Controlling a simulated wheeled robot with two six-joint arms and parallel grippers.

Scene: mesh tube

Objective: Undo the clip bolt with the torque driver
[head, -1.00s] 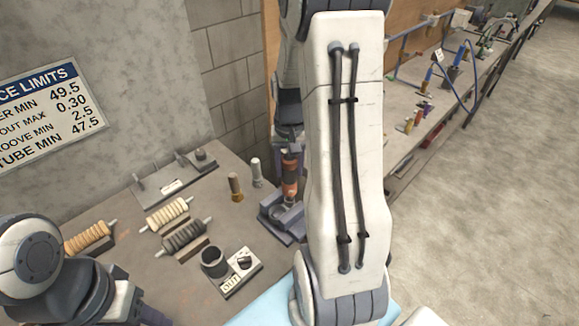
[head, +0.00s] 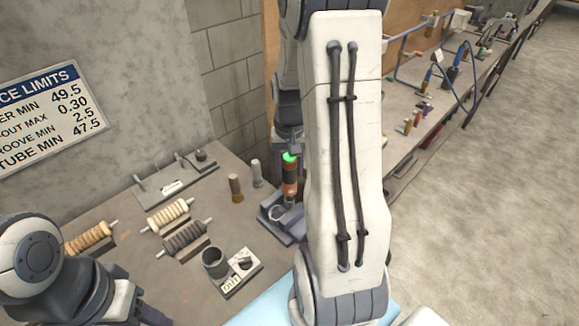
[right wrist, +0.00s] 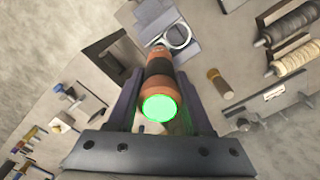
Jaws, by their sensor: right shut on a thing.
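The torque driver (head: 289,182), orange with a black band, stands roughly upright over the blue-grey clip block (head: 287,228). Its end cap glows green (right wrist: 160,108) in the right wrist view. My right gripper (right wrist: 160,80) is shut on the driver, one dark finger on each side. A pale metal ring clip (head: 280,212) sits at the block by the driver's lower end; it also shows in the right wrist view (right wrist: 178,36). The bolt is hidden, so I cannot tell whether the tip touches it. My left gripper (head: 148,315) is partly cut off at the bottom edge.
A wall lies behind. My right arm hides the bench's right part.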

